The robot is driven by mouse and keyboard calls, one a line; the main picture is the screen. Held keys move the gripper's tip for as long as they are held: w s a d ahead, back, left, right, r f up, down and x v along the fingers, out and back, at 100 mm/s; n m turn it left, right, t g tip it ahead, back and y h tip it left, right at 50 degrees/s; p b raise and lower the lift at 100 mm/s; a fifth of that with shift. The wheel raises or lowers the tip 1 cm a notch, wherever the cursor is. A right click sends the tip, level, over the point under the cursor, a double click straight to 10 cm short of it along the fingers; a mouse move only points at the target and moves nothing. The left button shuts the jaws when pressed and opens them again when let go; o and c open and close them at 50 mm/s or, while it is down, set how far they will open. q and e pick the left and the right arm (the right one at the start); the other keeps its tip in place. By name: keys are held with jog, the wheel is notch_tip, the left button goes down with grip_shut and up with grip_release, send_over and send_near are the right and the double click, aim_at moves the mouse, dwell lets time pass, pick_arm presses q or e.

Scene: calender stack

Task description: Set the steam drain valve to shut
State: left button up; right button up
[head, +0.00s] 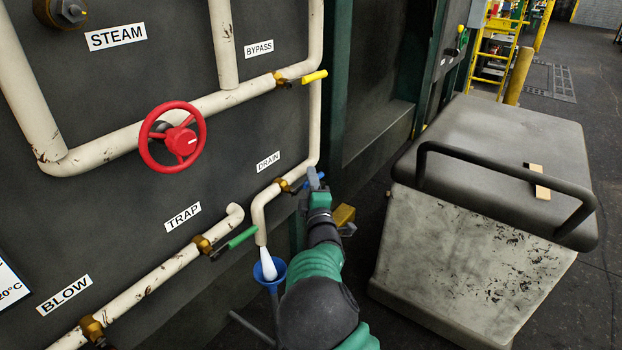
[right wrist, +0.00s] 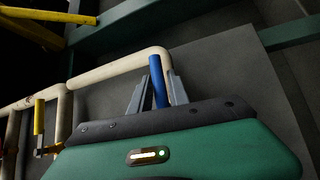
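The drain valve (head: 285,185) is a brass body on a cream pipe under the DRAIN label (head: 268,161). Its blue handle also shows in the right wrist view (right wrist: 158,82), standing between my two grey fingers. In the head view the handle is mostly hidden by my right gripper (head: 314,179). My right gripper (right wrist: 159,92) looks open around the handle, with narrow gaps at its sides. A white plume (head: 267,263) comes from the drain pipe's outlet above a blue funnel (head: 271,272). My left gripper is not in view.
The bypass valve's yellow handle (head: 314,77) is above, and the green trap handle (head: 242,237) is at lower left. A red steam handwheel (head: 173,137) sits further left. A grey cart (head: 470,250) with a dark push bar stands close on the right.

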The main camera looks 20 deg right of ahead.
jog(key=shift+d+f, duration=0.1)
jog(key=shift+d, duration=0.15)
grip_shut()
jog(key=shift+d+f, duration=0.1)
jog(key=shift+f, duration=0.1)
dwell(0.7)
